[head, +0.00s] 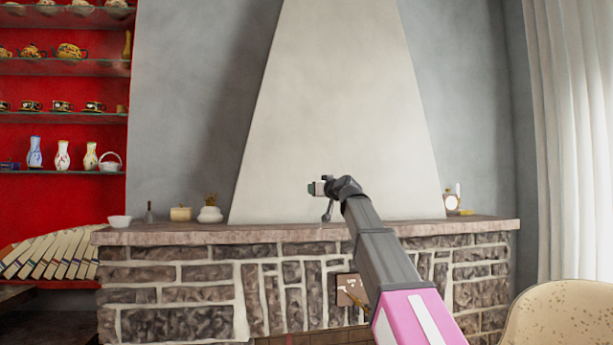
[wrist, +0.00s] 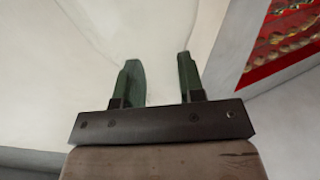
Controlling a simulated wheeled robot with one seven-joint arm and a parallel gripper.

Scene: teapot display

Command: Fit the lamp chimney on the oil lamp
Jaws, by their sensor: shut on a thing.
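My gripper (head: 317,188) is held up in front of the pale chimney breast, above the mantel. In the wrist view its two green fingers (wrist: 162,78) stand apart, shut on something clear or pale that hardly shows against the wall. It fits the glass lamp chimney, but its outline cannot be made out. A small round white-faced object (head: 452,202) stands at the right end of the mantel, right of my gripper and apart from it. It may be the oil lamp; it is too small to be sure.
The stone mantel (head: 290,234) holds a white bowl (head: 120,222), a dark slender bottle (head: 149,213), a yellowish pot (head: 180,213) and a white vase (head: 210,214) at left. Its middle is mostly bare. Red shelves (head: 65,68) stand left; a chair (head: 555,315) is front right.

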